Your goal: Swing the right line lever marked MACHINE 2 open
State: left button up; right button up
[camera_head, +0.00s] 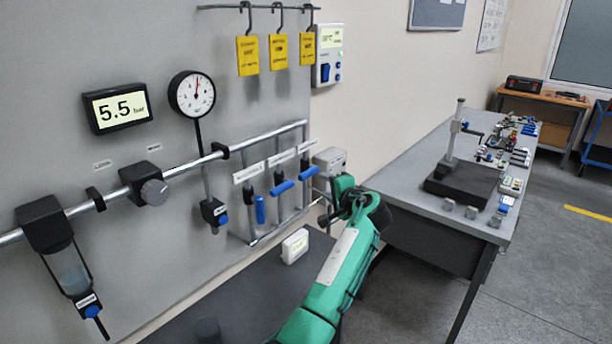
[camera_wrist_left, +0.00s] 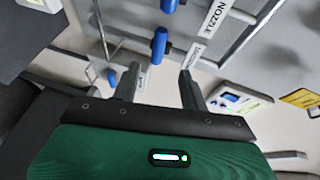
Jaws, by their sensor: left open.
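Three blue levers sit on the vertical pipes of the wall panel, each below a white label. The right lever (camera_head: 308,172) sticks out across its pipe. The middle lever (camera_head: 282,187) also points outward, and the left lever (camera_head: 260,210) hangs downward. The head view labels are too small to read. My left gripper (camera_head: 327,215) is just right of and below the right lever, partly hidden by its own green arm. In the left wrist view its two fingers (camera_wrist_left: 160,75) are apart and empty. A blue lever, seemingly the right one (camera_wrist_left: 160,45), lies just beyond the fingertips. My right gripper is out of view.
A grey pipe rack (camera_head: 250,240) frames the levers. A small white display (camera_head: 295,245) stands on the dark bench below. A white box (camera_head: 330,160) is close to the gripper on the wall. A grey table (camera_head: 410,165) with a black block stands to the right.

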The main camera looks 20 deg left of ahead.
aim_at(308, 175)
pick_arm(q)
jog(key=p+x, duration=0.3)
jog(key=x, duration=0.8)
jog(key=shift+a, duration=0.15)
jog(key=shift+x, duration=1.2)
jog(key=shift+f, duration=0.15)
grip_shut()
